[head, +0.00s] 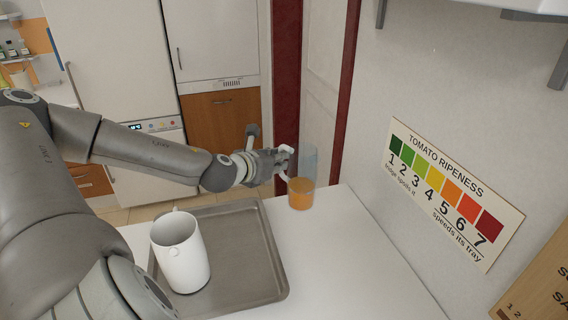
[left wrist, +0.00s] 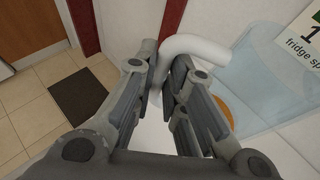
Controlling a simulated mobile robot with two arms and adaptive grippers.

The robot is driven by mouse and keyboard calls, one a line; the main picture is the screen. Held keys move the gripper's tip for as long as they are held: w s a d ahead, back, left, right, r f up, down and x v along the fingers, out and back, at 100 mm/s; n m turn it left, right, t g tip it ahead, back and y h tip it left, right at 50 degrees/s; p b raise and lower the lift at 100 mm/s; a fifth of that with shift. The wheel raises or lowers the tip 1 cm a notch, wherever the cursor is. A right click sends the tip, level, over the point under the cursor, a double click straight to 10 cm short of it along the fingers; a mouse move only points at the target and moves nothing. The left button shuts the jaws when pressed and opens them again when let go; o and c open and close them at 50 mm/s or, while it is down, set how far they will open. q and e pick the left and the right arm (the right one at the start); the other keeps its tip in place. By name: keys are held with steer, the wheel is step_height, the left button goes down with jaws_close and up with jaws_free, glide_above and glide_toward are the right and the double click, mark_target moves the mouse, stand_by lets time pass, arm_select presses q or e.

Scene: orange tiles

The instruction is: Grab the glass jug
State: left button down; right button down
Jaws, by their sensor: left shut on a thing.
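The glass jug (head: 308,165) is clear and bluish, with orange contents at its bottom and a white handle on its left side. It is upright at the far edge of the white table; I cannot tell whether its base touches the top. My left gripper (head: 284,160) reaches it from the left and is shut on the handle. In the left wrist view the fingers (left wrist: 167,88) close on the white handle, and the jug's clear wall (left wrist: 268,75) is just to the right. My right gripper is not in view.
A grey tray (head: 265,270) lies on the white table (head: 345,255), with a white mug-like vessel (head: 181,262) standing on it. A tomato ripeness sign (head: 450,195) hangs on the right wall. The table right of the tray is clear.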

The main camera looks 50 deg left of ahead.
arm_select(q)
steer(key=a+b+v, duration=0.1)
steer(key=b+v, duration=0.1)
steer(key=v, duration=0.5)
steer(key=shift+s+a+r, duration=0.15)
steer(key=shift+a, duration=0.05)
stand_by(0.7)
